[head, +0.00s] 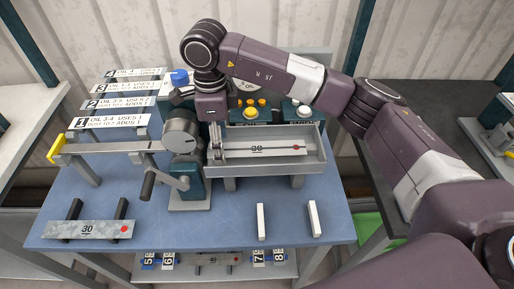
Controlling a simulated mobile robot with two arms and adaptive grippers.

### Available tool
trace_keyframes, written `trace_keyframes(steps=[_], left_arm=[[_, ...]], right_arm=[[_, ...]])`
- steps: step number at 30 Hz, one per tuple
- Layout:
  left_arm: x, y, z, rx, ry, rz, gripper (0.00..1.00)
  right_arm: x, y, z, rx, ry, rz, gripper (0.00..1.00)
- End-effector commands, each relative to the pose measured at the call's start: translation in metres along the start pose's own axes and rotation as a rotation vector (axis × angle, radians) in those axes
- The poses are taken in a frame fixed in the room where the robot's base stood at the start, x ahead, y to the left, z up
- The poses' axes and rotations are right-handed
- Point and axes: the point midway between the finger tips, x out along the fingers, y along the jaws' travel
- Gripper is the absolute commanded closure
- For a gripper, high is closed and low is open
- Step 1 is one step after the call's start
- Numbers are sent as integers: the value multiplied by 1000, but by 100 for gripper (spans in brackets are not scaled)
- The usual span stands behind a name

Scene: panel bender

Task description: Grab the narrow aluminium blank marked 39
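A narrow, pale metal blank (270,152) with a red dot at its right end lies in the grey tray (315,166) at the back of the blue table. Its small dark number looks like 39 or 30; I cannot read it surely. My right arm reaches in from the right, and my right gripper (217,150) points down at the tray's left end, near the blank's left end. Its fingers are small and partly hidden, so I cannot tell their opening or any contact. My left gripper is out of view.
A wider grey plate (88,230), apparently marked 30, lies on dark supports at the front left. A crank machine (184,150) stands left of the tray. Two white upright bars (261,221) (315,218) stand in front. Labelled racks (110,122) are behind left.

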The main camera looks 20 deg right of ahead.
Motion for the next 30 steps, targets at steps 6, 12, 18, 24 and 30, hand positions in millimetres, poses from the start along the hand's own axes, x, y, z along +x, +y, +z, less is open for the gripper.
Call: trace_keyframes(steps=[6, 12, 18, 24, 30], left_arm=[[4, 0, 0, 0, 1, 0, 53], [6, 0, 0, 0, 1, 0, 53], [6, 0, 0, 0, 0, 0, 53], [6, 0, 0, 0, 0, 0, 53], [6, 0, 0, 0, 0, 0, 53]], right_arm=[[2, 0, 0, 0, 0, 0, 44], [4, 0, 0, 0, 0, -1, 44], [3, 0, 0, 0, 0, 0, 44], [3, 0, 0, 0, 0, 0, 60], [3, 0, 0, 0, 0, 0, 82]])
